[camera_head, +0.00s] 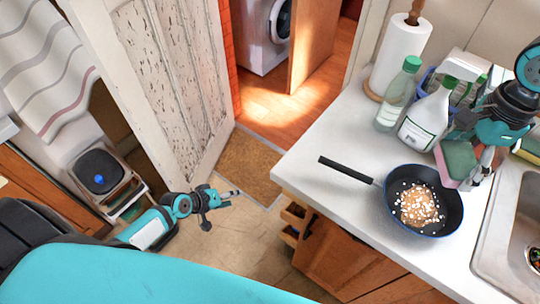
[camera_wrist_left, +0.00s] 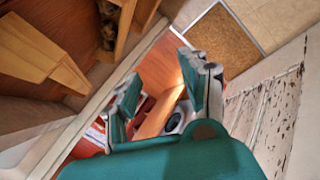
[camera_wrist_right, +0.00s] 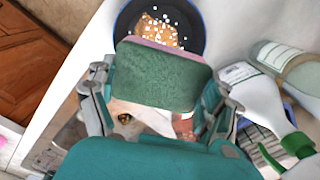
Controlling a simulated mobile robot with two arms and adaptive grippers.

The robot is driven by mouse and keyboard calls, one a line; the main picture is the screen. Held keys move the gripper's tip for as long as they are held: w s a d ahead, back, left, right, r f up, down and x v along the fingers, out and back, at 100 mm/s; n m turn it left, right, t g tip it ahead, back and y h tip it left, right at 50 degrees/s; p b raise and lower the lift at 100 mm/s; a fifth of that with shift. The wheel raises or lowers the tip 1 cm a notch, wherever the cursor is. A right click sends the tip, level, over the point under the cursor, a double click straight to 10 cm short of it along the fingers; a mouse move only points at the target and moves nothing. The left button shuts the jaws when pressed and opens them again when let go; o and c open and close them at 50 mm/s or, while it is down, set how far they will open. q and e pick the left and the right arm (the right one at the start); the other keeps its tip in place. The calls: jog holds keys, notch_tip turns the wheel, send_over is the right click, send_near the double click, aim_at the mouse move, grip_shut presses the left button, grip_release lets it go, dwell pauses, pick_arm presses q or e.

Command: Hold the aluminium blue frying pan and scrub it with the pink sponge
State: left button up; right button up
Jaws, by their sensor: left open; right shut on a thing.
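The blue frying pan (camera_head: 450,222) rests on the counter, its black handle (camera_head: 345,170) pointing left. A brown patch with white bits (camera_head: 418,205) covers part of its inside. The pan also shows at the top of the right wrist view (camera_wrist_right: 196,30). My right gripper (camera_head: 474,170) is shut on the sponge (camera_head: 459,160), which has a green side and a pink side. The sponge fills the middle of the right wrist view (camera_wrist_right: 165,78), beside the pan's far right edge in the head view. My left gripper (camera_head: 226,199) is open and empty, away from the counter, over the floor.
A clear green-capped bottle (camera_head: 395,98), a white spray bottle (camera_head: 427,118) and a paper towel roll (camera_head: 400,55) stand behind the pan. The sink (camera_head: 515,235) is at the right. The counter left of the pan is clear. A door (camera_head: 165,75) stands beyond my left gripper.

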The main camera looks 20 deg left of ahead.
pick_arm(q)
jog(key=w+d+r+t+h, duration=0.1)
jog(key=w+d+r+h, duration=0.15)
jog(key=r, duration=0.45)
jog(key=w+d+r+h, duration=0.1)
jog(key=d+r+h, duration=0.15)
jog(key=r, duration=0.55)
jog(key=g+h, duration=0.1)
jog(key=h, duration=0.3)
send_near(320, 157)
jog(key=x, duration=0.7)
jog(key=f+x, duration=0.1)
jog(key=x, duration=0.2)
jog(key=shift+w, duration=0.1)
grip_shut()
pick_arm(e)
jog(key=shift+f, duration=0.1)
